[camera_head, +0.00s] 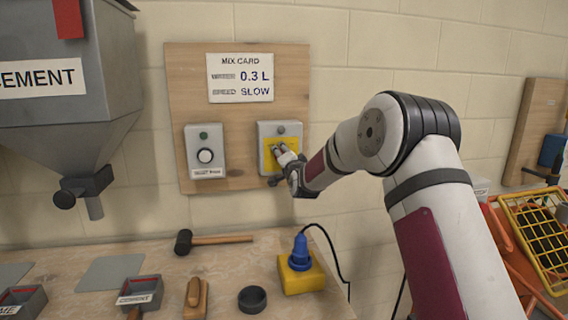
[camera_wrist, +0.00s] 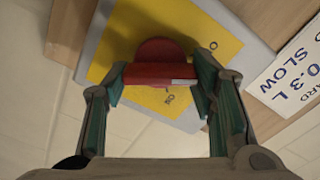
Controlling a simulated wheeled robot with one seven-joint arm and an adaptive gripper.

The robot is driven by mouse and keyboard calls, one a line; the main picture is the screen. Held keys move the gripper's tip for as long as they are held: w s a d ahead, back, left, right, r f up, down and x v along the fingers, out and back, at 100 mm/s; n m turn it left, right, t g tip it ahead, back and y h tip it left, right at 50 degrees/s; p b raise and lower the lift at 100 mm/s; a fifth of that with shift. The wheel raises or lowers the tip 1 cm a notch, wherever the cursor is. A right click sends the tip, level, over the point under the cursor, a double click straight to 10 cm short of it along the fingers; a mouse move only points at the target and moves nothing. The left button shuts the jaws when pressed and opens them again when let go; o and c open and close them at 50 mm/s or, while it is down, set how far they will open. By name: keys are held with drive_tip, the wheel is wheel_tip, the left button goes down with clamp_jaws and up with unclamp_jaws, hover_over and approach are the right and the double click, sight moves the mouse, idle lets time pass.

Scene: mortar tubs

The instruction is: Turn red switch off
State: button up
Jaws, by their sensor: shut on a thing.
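The red switch (camera_wrist: 158,50) shows in the wrist view as a rounded red knob with a bar-shaped grip, on a yellow plate (camera_wrist: 120,45) with small black lettering. The yellow plate sits on a grey box (camera_head: 266,130) on the wooden wall board. My gripper (camera_wrist: 160,80) is shut on the switch's bar, with one finger at each end. In the head view, my gripper (camera_head: 283,155) reaches the box from the right and hides the switch. I cannot tell for sure which label the switch points to.
A mix card (camera_head: 240,78) hangs above. The cement hopper (camera_head: 65,75) is at the left. A mallet (camera_head: 210,240), tubs and a yellow block with a blue plug (camera_head: 300,275) stand on the bench below.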

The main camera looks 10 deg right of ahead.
drive_tip(key=shift+a+n+b, duration=0.15)
drive_tip(key=shift+n+b, duration=0.65)
drive_tip(key=shift+n, duration=0.4)
drive_tip(key=o, duration=1.2)
drive_tip(key=shift+c, duration=0.2)
drive_tip(key=s, duration=1.2)
